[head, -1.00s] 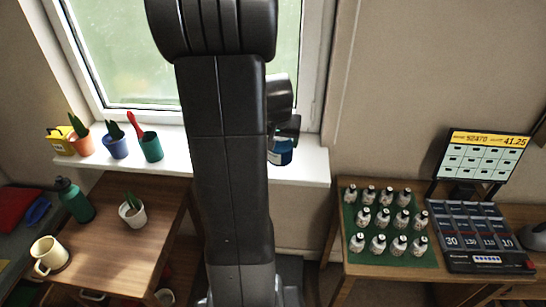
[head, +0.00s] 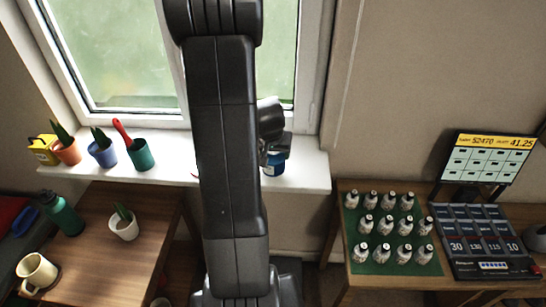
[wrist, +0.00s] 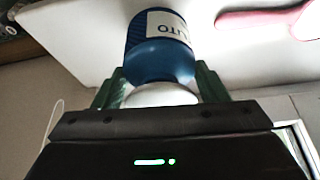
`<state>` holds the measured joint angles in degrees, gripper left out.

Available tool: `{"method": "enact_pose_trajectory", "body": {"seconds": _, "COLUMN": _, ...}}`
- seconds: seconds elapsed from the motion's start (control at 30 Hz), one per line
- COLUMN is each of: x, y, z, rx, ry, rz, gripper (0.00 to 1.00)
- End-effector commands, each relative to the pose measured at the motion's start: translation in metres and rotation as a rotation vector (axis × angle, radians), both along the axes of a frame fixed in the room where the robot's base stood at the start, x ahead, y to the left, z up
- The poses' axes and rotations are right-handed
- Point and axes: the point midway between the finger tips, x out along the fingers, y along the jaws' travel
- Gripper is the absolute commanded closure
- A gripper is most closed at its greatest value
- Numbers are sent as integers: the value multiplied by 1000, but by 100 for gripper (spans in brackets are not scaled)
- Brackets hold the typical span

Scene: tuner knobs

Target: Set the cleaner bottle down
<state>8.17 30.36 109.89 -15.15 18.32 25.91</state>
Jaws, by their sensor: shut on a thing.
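The cleaner bottle (wrist: 160,45) is blue with a white label and a pale top end. In the wrist view it sits between the two green fingers of my gripper (wrist: 161,84), which is shut on it. In the head view the bottle's blue body (head: 273,164) shows at the right part of the white window sill (head: 305,175), partly hidden by my arm. My gripper in the head view is mostly hidden behind my arm. I cannot tell whether the bottle's base touches the sill.
A yellow box (head: 43,149), several potted plants and a green pot (head: 140,154) with a red-handled tool stand on the sill's left. A red item (wrist: 265,18) lies on the sill beside the bottle. The sill's right end is clear. Tables stand below on both sides.

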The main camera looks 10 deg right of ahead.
Motion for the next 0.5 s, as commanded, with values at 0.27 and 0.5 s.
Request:
{"method": "enact_pose_trajectory", "body": {"seconds": 0.27, "x": 0, "y": 0, "z": -19, "rx": 0, "ry": -1, "rz": 1, "gripper": 66}}
{"method": "enact_pose_trajectory", "body": {"seconds": 0.5, "x": 0, "y": 0, "z": -22, "rx": 0, "ry": -1, "rz": 1, "gripper": 66}}
